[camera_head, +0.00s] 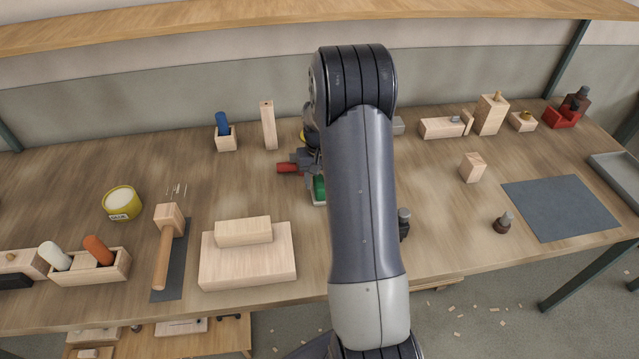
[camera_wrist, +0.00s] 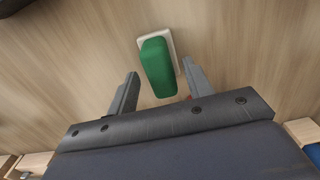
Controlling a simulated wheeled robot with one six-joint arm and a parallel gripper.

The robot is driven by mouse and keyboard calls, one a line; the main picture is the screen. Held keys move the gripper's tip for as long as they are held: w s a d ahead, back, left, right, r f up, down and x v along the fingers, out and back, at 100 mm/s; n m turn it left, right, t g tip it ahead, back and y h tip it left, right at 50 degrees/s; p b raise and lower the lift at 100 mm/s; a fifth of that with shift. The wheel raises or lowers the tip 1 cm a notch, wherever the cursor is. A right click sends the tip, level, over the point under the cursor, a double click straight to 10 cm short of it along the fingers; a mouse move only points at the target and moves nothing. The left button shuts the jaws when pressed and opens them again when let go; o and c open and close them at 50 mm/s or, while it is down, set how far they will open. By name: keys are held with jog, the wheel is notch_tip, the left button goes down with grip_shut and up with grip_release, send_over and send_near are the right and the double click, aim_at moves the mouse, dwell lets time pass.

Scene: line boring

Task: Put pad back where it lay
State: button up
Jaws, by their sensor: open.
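The pad appears to be the green block (camera_wrist: 157,68) on a pale, flat base (camera_wrist: 177,50), lying on the wooden bench. It also shows in the head view (camera_head: 319,189), partly hidden by my arm. My gripper (camera_wrist: 161,72) is open over it, with one fingertip to each side of the green block. The fingers look apart from it, and I cannot tell their exact height. In the head view my arm covers most of the gripper.
A red-ended object (camera_head: 287,168) lies left of the pad. A grey mat (camera_head: 560,207) lies clear at right. A small dark-based piece (camera_head: 503,225) stands beside the mat.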

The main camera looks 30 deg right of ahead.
aim_at(320, 182)
notch_tip(320, 182, up, 10)
jog(key=b, duration=0.1)
jog(key=shift+r, duration=0.2)
jog(key=shift+f, duration=0.1)
jog(key=shift+f+p, duration=0.35)
jog(key=shift+f, duration=3.75)
jog(key=shift+f, duration=0.1)
